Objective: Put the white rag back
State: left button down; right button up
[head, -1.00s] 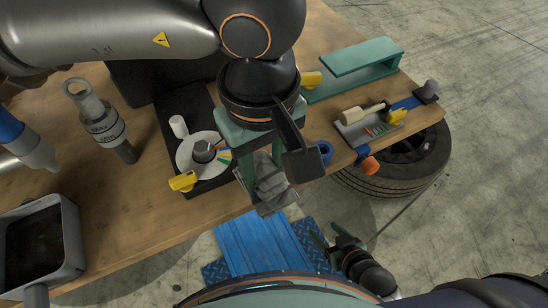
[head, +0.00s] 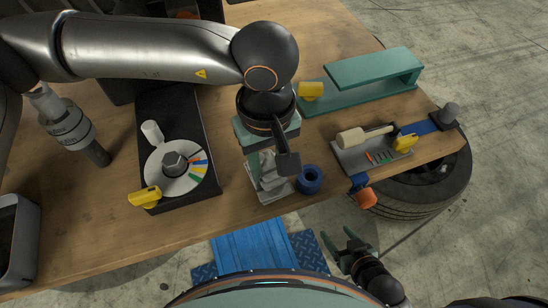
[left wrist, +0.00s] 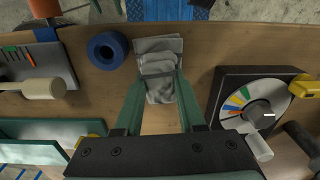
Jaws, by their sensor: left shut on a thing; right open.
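The white rag (head: 270,184) is a folded grey-white cloth with a dark band across it. It is at the front of the wooden workbench (head: 100,240), left of a blue ring (head: 311,179). My left gripper (head: 264,160) points down and is shut on the rag. In the left wrist view the rag (left wrist: 158,68) sits between the two green fingers of the left gripper (left wrist: 157,84), over the wood. I cannot tell whether it touches the bench. My right gripper (head: 350,246) is open and empty, below and in front of the bench edge.
A black box with a coloured dial (head: 174,168) and yellow clip stands left of the rag. A green stand (head: 375,70) is behind right. A grey tray (head: 350,158) with a mallet lies to the right. A tyre (head: 440,185) is beyond the bench's right end.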

pick_arm(q)
jog(key=shift+w+f, duration=0.1)
jog(key=shift+f, duration=0.3)
jog(key=shift+f+b, duration=0.2)
jog(key=shift+b, duration=0.2)
jog(key=c, duration=0.9)
grip_release()
jog(key=o, duration=0.4)
